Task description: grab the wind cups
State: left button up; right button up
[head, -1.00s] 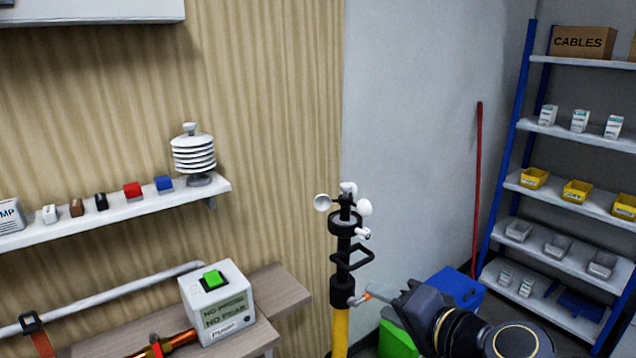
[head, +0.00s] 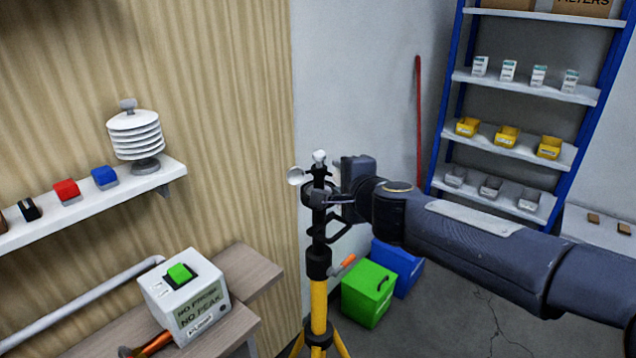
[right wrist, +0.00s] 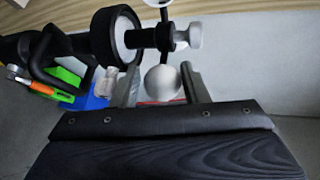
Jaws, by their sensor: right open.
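The wind cups are small white cups on thin arms at the top of a black and yellow pole (head: 318,290). One cup (head: 296,175) shows at the left of the hub in the head view. In the right wrist view a white cup (right wrist: 162,80) appears between the fingers of my right gripper (right wrist: 161,72), which is open. Contact with the fingers cannot be told. The black hub with a pale knob (right wrist: 189,35) lies just beyond. In the head view my right gripper reaches the pole top from the right and hides part of the cups. My left gripper is not in view.
A white box with a green button (head: 184,297) stands on a wooden bench at lower left. A wall shelf (head: 100,205) holds a white louvred shield (head: 135,135). Green (head: 368,292) and blue bins stand behind the pole. A blue-framed rack (head: 450,90) stands at right.

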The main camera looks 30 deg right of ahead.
jog(key=shift+w+d+f, duration=0.1)
jog(key=shift+w+f, duration=0.05)
jog(key=shift+w, duration=0.3)
jog(key=shift+c, duration=0.2)
jog(key=c, duration=0.7)
